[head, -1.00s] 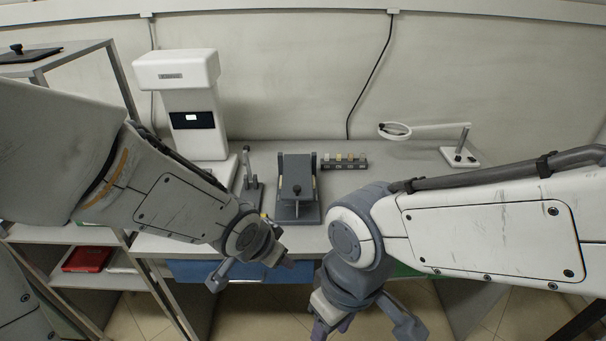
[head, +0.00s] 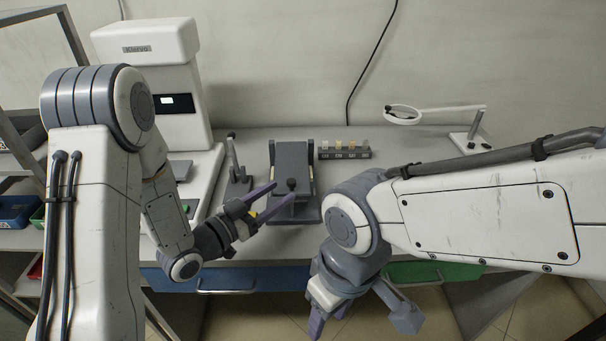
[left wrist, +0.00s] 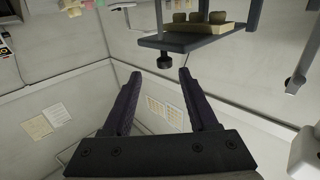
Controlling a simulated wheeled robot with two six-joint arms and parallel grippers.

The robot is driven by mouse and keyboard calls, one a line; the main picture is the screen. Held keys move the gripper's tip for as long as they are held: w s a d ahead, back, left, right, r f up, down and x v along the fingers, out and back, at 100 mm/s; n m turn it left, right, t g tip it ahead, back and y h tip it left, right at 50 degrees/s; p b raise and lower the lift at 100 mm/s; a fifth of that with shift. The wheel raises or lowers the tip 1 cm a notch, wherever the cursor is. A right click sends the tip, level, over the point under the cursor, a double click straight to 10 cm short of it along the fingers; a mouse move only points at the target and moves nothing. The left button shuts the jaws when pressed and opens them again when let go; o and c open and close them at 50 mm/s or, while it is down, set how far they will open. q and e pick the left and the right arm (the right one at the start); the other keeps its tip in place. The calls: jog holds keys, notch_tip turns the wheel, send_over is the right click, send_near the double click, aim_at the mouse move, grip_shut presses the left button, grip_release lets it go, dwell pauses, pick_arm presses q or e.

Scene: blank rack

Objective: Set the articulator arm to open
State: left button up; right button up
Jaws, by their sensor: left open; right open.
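The articulator (head: 292,162) is a dark grey hinged device on the bench, with a round black knob (head: 291,184) at its near side. Its upper arm appears tilted over the base; the exact angle is hard to judge. In the left wrist view, the arm's grey plate (left wrist: 190,42) carries a pale cast and the knob (left wrist: 165,61) sticks out below it. My left gripper (head: 282,193) is open and empty, its purple fingers pointing at the knob, which appears just beyond the fingertips. My right gripper (head: 331,317) is open and empty, low in front of the bench.
A white machine with a small screen (head: 178,104) stands at left, with a small dark stand (head: 238,172) beside the articulator. A rack of small blocks (head: 345,153) is behind right. A magnifier lamp (head: 440,115) stands at right. Blue (head: 222,278) and green (head: 432,271) drawers are below.

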aim_at(300, 183)
pick_arm(q)
jog(key=x, duration=0.2)
jog(key=p+x, duration=0.1)
jog(key=x, duration=0.4)
jog(key=shift+w, duration=0.55)
jog(key=shift+w+d, duration=0.35)
jog(key=shift+d, duration=0.05)
grip_shut()
dwell(0.4)
